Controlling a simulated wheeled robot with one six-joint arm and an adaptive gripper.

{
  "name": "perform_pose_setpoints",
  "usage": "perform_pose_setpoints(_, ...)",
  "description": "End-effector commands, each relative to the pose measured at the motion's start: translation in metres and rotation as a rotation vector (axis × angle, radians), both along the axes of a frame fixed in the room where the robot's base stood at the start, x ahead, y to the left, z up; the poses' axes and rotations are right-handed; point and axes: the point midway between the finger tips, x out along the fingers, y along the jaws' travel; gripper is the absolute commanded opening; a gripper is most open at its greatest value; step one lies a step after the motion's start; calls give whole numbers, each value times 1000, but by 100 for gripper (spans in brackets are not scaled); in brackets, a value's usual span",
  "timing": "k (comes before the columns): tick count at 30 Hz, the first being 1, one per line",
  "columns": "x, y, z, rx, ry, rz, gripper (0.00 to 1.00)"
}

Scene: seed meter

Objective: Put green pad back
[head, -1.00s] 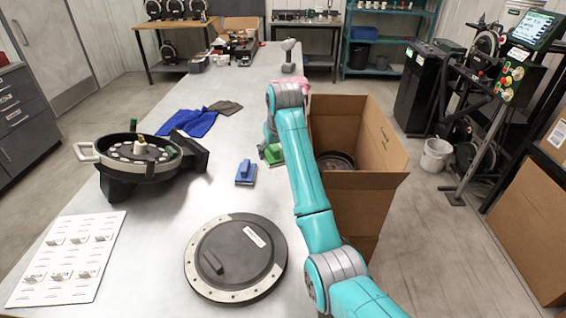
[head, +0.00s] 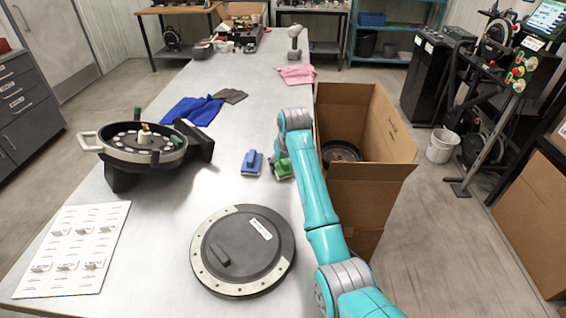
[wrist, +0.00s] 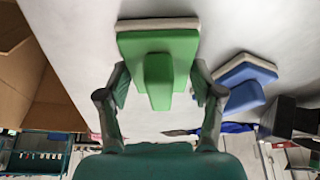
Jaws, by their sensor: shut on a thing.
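The green pad (head: 282,168) is at the right side of the metal table, just right of the blue pad (head: 251,162). My gripper (wrist: 158,88) is shut on the green pad's raised handle, one finger on each side. In the wrist view, the green pad (wrist: 178,44) shows a pale underside layer, and the blue pad (wrist: 245,80) is beside it, apart. My arm hides most of the gripper in the head view. I cannot tell whether the green pad touches the table.
An open cardboard box (head: 366,193) holding a dark round part stands right of my arm. A black round disc (head: 243,252) lies in front. A seed meter housing (head: 142,143) and white card (head: 72,250) are left. Blue (head: 192,110) and pink (head: 296,75) cloths lie farther back.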

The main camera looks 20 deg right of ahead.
Motion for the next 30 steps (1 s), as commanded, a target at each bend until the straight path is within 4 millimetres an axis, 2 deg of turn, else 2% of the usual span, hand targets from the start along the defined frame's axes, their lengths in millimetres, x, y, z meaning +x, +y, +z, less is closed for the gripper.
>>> perform_pose_setpoints(9,0,0,-1,0,-2,0,34)
perform_pose_setpoints(10,1,0,-1,0,-2,0,71)
perform_pose_setpoints(12,1,0,-1,0,-2,0,89)
perform_pose_setpoints(13,1,0,-1,0,-2,0,91)
perform_pose_setpoints(23,1,0,0,0,-2,0,91)
perform_pose_setpoints(26,0,0,5,0,-4,0,91)
perform_pose_setpoints(30,-7,-1,24,0,-7,0,91)
